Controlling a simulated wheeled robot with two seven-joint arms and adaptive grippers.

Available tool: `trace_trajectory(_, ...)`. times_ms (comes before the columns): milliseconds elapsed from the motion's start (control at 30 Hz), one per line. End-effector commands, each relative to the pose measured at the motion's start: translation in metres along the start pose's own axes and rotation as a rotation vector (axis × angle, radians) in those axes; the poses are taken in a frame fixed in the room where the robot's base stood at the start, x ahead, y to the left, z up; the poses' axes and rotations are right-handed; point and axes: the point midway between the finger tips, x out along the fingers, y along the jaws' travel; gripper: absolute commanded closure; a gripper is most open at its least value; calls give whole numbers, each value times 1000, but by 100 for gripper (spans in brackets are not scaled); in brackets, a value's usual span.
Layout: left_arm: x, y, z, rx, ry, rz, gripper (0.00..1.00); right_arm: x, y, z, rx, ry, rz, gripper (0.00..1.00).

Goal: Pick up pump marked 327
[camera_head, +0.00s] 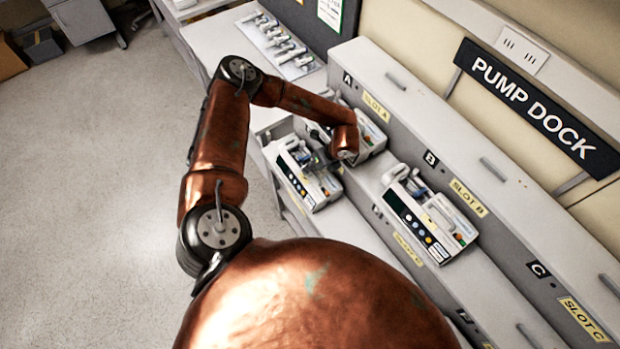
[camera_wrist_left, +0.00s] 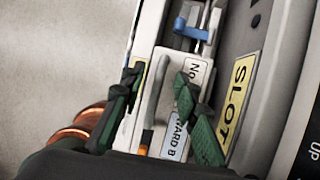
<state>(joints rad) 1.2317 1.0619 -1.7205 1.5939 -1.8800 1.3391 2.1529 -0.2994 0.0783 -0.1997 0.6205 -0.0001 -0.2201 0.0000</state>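Three white infusion pumps show in the head view. One pump (camera_head: 296,180) lies at the near left end of the dock, one (camera_head: 372,136) sits at slot A partly behind my arm, and one (camera_head: 432,222) sits at slot B. No number 327 is legible on any of them. My left gripper (camera_head: 322,158) is low between the near-left pump and the slot A pump, mostly hidden by my forearm. In the left wrist view its green-black fingers (camera_wrist_left: 160,95) are apart, on either side of a narrow white pump part with a "WARD B" label (camera_wrist_left: 175,140). Contact is unclear.
The grey dock (camera_head: 510,200) carries yellow slot labels and a "PUMP DOCK" sign (camera_head: 530,100). A rack of several small devices (camera_head: 278,45) lies on the far counter.

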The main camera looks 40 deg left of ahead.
Motion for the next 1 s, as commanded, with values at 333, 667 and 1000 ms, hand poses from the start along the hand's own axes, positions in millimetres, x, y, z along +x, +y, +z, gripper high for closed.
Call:
trace_trajectory(333, 0, 0, 0, 0, 0, 0, 89, 0, 0, 2, 0, -2, 0, 100)
trace_trajectory(667, 0, 0, 0, 0, 1, -1, 100, 0, 2, 2, -1, -2, 2, 100)
trace_trajectory(1000, 0, -1, 0, 0, 1, -2, 100, 0, 2, 2, -1, -2, 2, 100)
